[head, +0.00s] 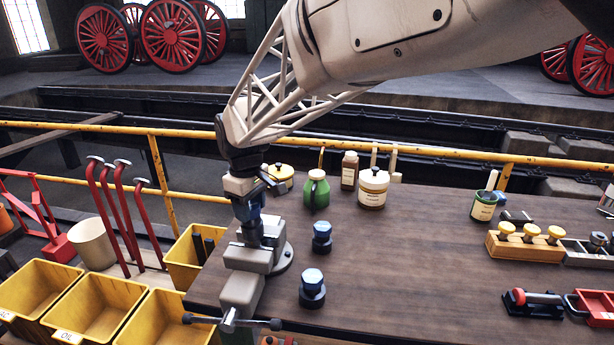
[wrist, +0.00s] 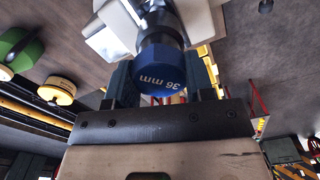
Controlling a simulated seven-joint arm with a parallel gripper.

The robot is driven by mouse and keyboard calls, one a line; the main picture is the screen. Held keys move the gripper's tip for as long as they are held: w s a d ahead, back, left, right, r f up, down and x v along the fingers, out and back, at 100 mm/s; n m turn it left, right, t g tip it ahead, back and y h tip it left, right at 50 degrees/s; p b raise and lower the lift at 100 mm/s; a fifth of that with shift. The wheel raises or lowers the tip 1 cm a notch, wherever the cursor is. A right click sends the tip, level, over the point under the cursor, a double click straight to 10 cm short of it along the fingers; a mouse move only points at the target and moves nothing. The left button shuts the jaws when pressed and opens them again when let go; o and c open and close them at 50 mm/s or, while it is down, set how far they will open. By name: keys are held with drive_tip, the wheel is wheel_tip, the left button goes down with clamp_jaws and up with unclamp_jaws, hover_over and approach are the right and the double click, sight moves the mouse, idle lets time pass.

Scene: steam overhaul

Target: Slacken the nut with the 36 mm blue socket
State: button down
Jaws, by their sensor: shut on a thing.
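My gripper (head: 255,196) points down above the bench vice (head: 250,258) at the bench's left end. In the wrist view, my gripper (wrist: 163,80) is shut on the blue socket (wrist: 163,70), which is marked "36 mm", with a finger on each side. Beyond the socket, a dark grey round part (wrist: 166,22) stands in line with it between the pale vice jaws. The nut itself cannot be made out; the socket and fingers cover that spot. I cannot tell whether the socket is seated on it.
Two dark pieces with blue hexagonal tops, one behind (head: 322,237) and one in front (head: 312,288), stand right of the vice. A green can (head: 317,190) and a cream jar (head: 373,188) stand behind. Yellow bins (head: 105,297) are at left. The bench middle (head: 420,260) is clear.

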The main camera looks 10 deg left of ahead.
drive_tip(key=shift+n, duration=0.3)
drive_tip(key=shift+n, duration=2)
drive_tip(key=shift+n, duration=0.5)
drive_tip(key=shift+m, duration=0.4)
drive_tip(key=shift+r, duration=0.25)
drive_tip(key=shift+r, duration=1.8)
drive_tip(key=shift+r, duration=0.1)
